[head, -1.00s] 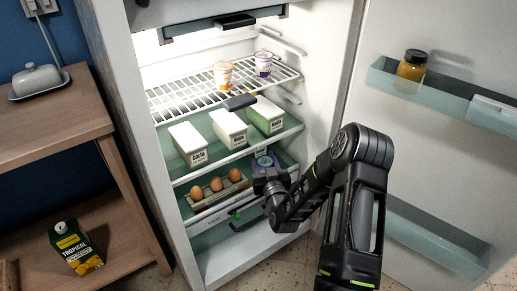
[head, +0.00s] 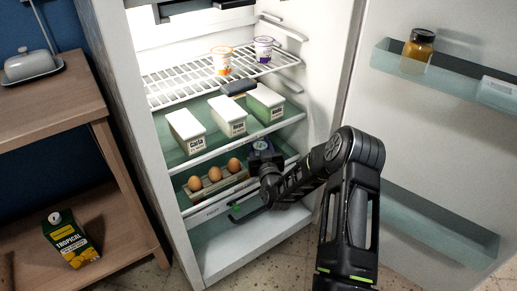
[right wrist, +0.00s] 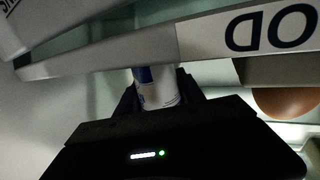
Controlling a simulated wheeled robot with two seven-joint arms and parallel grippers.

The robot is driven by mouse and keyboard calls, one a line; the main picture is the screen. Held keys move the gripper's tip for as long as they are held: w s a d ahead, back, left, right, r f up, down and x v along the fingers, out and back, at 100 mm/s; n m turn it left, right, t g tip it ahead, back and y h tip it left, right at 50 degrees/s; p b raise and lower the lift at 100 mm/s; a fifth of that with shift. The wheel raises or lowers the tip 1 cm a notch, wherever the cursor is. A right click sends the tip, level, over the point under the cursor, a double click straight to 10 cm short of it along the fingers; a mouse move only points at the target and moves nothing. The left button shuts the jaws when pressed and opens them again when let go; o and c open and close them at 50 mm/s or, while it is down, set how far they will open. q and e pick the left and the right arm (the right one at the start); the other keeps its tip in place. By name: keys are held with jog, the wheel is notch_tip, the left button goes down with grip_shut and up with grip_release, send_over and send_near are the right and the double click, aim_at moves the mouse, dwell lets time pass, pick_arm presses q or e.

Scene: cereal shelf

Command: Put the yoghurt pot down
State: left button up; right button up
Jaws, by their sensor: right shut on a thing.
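My right gripper (head: 262,150) is shut on a white and blue yoghurt pot (right wrist: 158,90). The pot shows between the fingers in the right wrist view. In the head view only its bluish top (head: 260,146) shows, and the gripper hides the rest. The gripper is at the right of the egg level in the fridge, just below the front edge of the middle shelf (head: 282,127). In the right wrist view that edge crosses close above the pot. I cannot tell whether the pot touches anything beneath. My left gripper is not in view.
An egg carton (head: 222,184) with eggs is left of the gripper. Several white-lidded boxes (head: 229,115) stand on the middle shelf. An orange pot (head: 222,61) and a purple pot (head: 263,49) stand on the wire shelf (head: 185,87). The open door (head: 440,145) is at the right.

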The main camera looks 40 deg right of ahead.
jog(key=shift+f, duration=0.15)
jog(key=o, duration=1.5)
jog(key=shift+c, duration=0.2)
